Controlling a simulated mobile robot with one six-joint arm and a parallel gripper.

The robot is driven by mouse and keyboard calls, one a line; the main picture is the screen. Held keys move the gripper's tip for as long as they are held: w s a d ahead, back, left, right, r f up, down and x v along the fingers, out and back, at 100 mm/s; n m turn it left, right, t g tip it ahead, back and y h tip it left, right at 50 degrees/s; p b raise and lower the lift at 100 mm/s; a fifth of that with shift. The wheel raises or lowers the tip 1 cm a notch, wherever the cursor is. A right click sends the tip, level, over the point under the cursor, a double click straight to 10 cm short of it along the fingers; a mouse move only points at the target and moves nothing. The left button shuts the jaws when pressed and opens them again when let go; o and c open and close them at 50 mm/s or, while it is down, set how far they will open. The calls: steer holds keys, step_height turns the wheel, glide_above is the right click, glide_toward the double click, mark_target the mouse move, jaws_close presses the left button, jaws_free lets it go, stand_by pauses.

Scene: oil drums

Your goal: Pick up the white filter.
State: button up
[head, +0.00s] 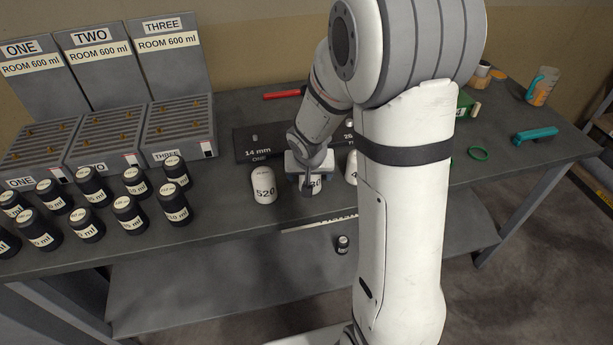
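Several white domed filters stand along the front of the dark bench. One marked 520 (264,187) stands just left of my gripper. Another, with a label ending in 80 (315,186), is directly under my gripper and partly hidden by it. A third (351,168) is to the right, mostly behind my arm. My gripper (308,184) points down at the middle filter, with a dark finger in front of its label. Whether the fingers touch or grip it cannot be told.
Several black labelled canisters (130,215) stand on the left, before three slotted trays (105,137). A dark block marked 14 mm (262,150) lies behind the filters. A small black canister (342,244) is on the lower shelf. A teal tool (535,135) and green ring (478,154) lie right.

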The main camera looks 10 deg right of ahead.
steer(key=c, duration=1.2)
